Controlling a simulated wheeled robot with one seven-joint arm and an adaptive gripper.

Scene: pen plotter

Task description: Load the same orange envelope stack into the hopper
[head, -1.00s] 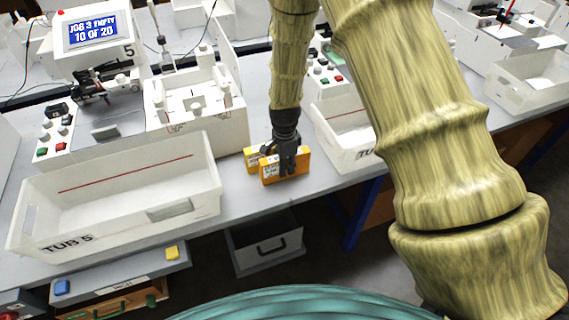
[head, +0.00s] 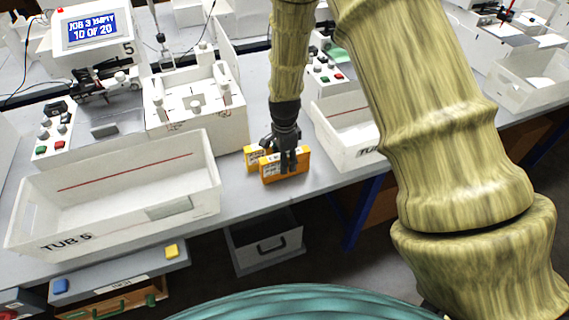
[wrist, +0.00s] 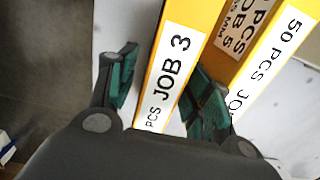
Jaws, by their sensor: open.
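Two orange stacks stand upright on the grey bench. The front one (head: 297,167) is right of and nearer than the other (head: 253,157), which is partly hidden. My gripper (head: 285,160) is open, at the top of the front stack. In the wrist view its fingers (wrist: 166,90) are spread on either side of an orange stack with a "JOB 3" label (wrist: 172,75). A second stack (wrist: 268,62), labelled "50 PCS", lies beyond the right finger. The white open-topped unit (head: 197,125) left of the stacks looks like the hopper.
The white bin TUB 5 (head: 190,178) stands at the front left, and another tub (head: 345,150) is close on the right. A display (head: 92,32) reads "JOB 3 EMPTY 10 of 20". A strip of bench (head: 245,195) before the stacks is clear.

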